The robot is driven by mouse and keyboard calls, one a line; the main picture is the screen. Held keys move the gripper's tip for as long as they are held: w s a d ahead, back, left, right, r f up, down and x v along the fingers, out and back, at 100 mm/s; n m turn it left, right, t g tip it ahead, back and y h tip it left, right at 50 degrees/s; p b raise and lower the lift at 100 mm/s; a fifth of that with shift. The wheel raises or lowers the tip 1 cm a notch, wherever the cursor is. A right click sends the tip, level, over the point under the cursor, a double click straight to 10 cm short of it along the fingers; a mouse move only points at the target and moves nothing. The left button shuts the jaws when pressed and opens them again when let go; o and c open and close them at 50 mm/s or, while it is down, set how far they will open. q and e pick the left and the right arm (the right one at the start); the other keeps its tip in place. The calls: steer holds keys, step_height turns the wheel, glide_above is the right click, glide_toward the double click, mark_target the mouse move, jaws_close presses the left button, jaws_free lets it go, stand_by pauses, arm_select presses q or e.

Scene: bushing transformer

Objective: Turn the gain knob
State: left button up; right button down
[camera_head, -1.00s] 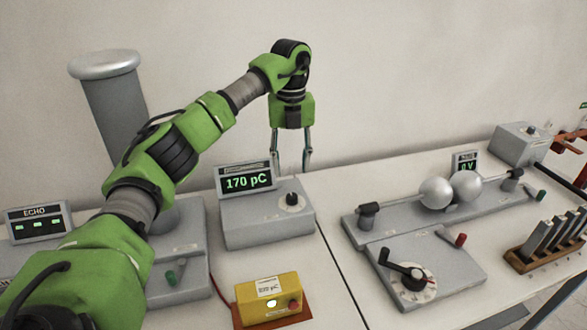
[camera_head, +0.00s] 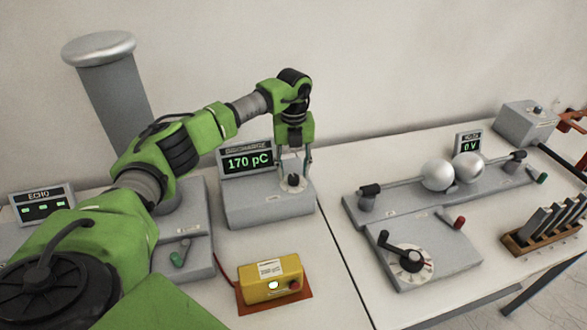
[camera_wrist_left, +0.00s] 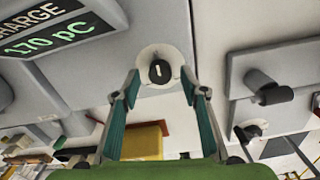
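The gain knob (camera_head: 293,181) is a small black knob on a pale round dial on top of the grey discharge meter box (camera_head: 265,208). The meter's screen (camera_head: 248,161) reads 170 pC. My left gripper (camera_head: 294,173) points down over the knob with its fingers apart, one on each side. In the left wrist view the knob (camera_wrist_left: 160,72) shows a white mark and sits just beyond and between the open fingertips (camera_wrist_left: 162,85). I see no contact with it. My right gripper is not in view.
A yellow box (camera_head: 269,280) with a red button lies on an orange mat in front of the meter. A device with two metal spheres (camera_head: 437,175) and a dial unit (camera_head: 425,255) stand to the right. An echo display (camera_head: 42,205) is at left.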

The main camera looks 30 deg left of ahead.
arm_select(q)
steer(key=shift+f, duration=0.8)
steer(key=c, duration=1.1)
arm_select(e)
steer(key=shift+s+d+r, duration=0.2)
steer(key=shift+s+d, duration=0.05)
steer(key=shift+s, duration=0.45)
arm_select(q)
steer(key=shift+m, duration=0.3)
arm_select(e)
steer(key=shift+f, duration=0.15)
